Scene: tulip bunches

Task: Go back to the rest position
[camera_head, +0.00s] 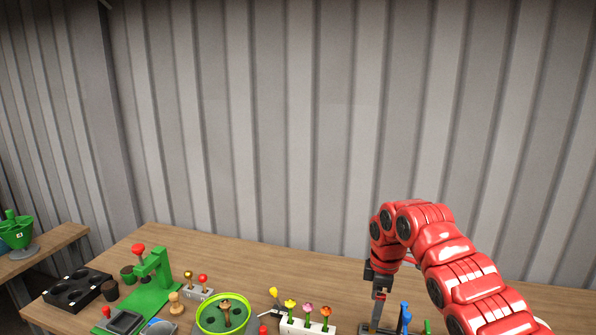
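My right arm, red and segmented, comes in from the right and bends down over the table (250,252). Its gripper (377,312) points down at the table's near right part, beside a small dark stand with blue upright parts (405,318). The fingers are seen edge-on and small, so their opening and any hold are unclear. My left gripper is not in view. Yellow, pink and orange tulips (308,309) stand in a white rack (297,327) left of the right gripper.
A green-rimmed bowl (200,325), a green press (158,270) and a black tray with round wells (45,297) stand to the left. A side table (50,240) at far left holds a green pot (16,232). The table's back strip is clear before a corrugated wall (270,130).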

